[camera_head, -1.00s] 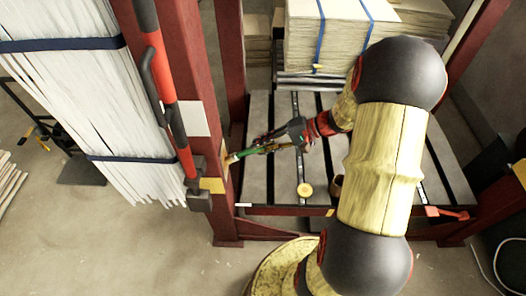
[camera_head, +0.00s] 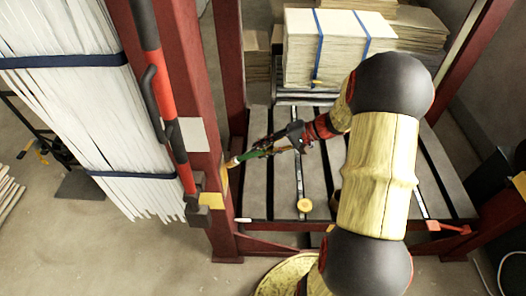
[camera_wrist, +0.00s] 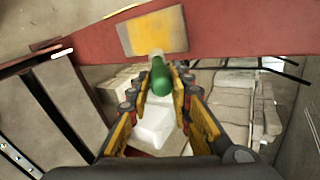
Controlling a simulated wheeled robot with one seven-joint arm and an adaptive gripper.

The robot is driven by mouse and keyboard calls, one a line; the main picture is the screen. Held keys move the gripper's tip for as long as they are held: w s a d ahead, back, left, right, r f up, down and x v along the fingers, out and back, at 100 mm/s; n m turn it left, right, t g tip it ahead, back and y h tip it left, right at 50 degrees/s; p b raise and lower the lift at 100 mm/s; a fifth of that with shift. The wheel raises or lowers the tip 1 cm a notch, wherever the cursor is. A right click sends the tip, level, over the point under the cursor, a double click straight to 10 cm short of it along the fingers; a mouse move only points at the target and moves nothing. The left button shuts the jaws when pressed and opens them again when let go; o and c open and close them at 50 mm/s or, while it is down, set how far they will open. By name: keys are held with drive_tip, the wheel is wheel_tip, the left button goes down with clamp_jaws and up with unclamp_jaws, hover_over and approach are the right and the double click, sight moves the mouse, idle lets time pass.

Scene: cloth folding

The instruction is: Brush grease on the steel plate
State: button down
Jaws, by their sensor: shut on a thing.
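My gripper (camera_head: 278,142) is shut on a brush with a green handle (camera_head: 252,155) and a pale tip. The brush points left at the red post. In the wrist view the green handle (camera_wrist: 160,78) sits between the fingers (camera_wrist: 160,90), its tip at the near edge of the plate. I cannot tell whether the tip touches the plate.
A red post (camera_head: 190,80) carries a pale square plate (camera_head: 193,135) and a red-black bar (camera_head: 168,90). Strapped white strips (camera_head: 75,110) hang at left. Stacked sheets (camera_head: 335,50) stand behind.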

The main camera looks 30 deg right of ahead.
drive_tip(key=shift+r, duration=0.3)
drive_tip(key=shift+s+a, duration=2.25)
drive_tip(key=shift+s, duration=1.1)
drive_tip(key=shift+w+d+r, duration=0.25)
drive_tip(key=shift+w+d, duration=0.5)
drive_tip(key=shift+w, duration=0.35)
drive_tip(key=shift+w+d+r, duration=0.25)
drive_tip(key=shift+w+d, duration=0.55)
drive_tip(key=shift+w, duration=0.35)
drive_tip(key=shift+w+d+r, duration=0.25)
drive_tip(key=shift+w+d, duration=0.5)
drive_tip(key=shift+w, duration=0.35)
drive_tip(key=shift+a+r+p, duration=0.1)
drive_tip(key=shift+r+p, duration=0.4)
drive_tip(key=shift+r, duration=0.4)
drive_tip(key=s+a, duration=0.4)
drive_tip(key=s, duration=0.2)
drive_tip(key=shift+s+a, duration=0.15)
drive_tip(key=shift+s, duration=0.25)
